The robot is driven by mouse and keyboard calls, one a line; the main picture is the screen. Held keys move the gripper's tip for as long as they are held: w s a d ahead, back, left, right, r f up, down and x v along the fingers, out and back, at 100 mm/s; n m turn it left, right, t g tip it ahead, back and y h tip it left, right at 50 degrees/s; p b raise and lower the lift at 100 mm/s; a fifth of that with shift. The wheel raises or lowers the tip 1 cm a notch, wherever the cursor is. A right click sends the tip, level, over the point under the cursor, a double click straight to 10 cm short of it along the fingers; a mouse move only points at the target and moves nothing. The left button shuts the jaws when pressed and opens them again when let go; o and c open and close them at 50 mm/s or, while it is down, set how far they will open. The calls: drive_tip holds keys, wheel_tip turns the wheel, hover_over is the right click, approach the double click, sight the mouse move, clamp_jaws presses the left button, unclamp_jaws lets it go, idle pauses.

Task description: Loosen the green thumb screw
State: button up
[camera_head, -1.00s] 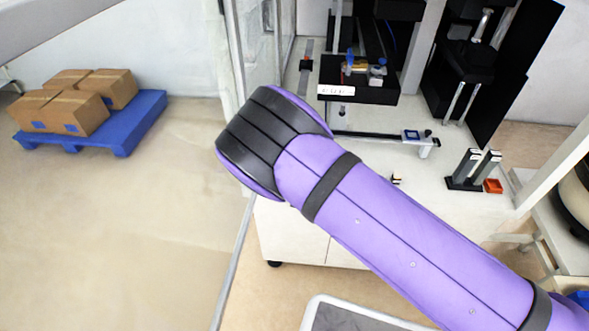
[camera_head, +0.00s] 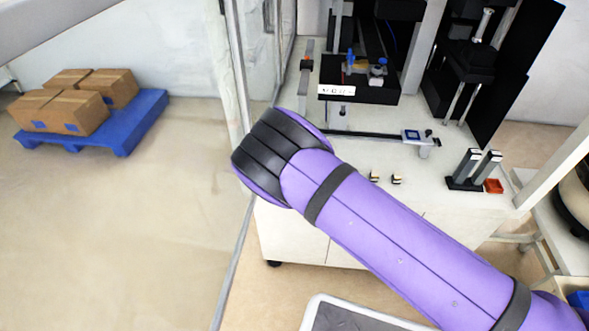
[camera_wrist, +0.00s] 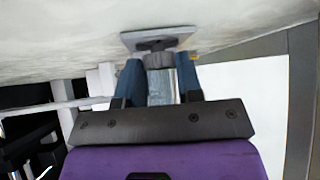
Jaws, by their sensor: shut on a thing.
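In the wrist view my gripper (camera_wrist: 160,74) has its two blue fingers closed on a grey cylindrical piece (camera_wrist: 159,88). The fingers reach toward a flat grey plate (camera_wrist: 133,38) against a pale surface, with a dark part (camera_wrist: 158,45) between plate and fingertips. I cannot tell whether the gripped piece is joined to the plate. I see no clearly green thumb screw in either view. In the head view my gripper is hidden behind my purple arm and black wrist.
A white workbench (camera_head: 437,202) carries a black machine fixture (camera_head: 360,91) with blue knobs. A bar with a small display (camera_head: 412,136) and two grey posts (camera_head: 468,168) stand to the right. Boxes on a blue pallet (camera_head: 125,144) are far left, with open floor before them.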

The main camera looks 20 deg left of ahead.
drive_tip(key=shift+w+d+n+y, duration=0.1)
drive_tip(key=shift+n+y, duration=0.2)
drive_tip(key=shift+n, duration=0.1)
drive_tip(key=n, duration=0.1)
drive_tip(key=n+g+y, duration=0.1)
drive_tip(key=shift+w+d+n+g+y, duration=0.2)
drive_tip(key=shift+n+g+y, duration=0.1)
drive_tip(key=n+g+y, duration=0.1)
drive_tip(key=n, duration=0.2)
drive_tip(key=shift+w+g+y, duration=0.1)
drive_tip(key=shift+g+y, duration=0.2)
drive_tip(key=shift+g, duration=0.1)
drive_tip(key=shift+w+d+n+g+y, duration=0.15)
drive_tip(key=shift+n+g+y, duration=0.35)
drive_tip(key=shift+n+g, duration=1.4)
drive_tip(key=shift+w+n+g, duration=0.15)
drive_tip(key=shift+n+g, duration=0.75)
drive_tip(key=shift+n, duration=1)
drive_tip(key=shift+n+g, duration=0.4)
drive_tip(key=o, duration=0.9)
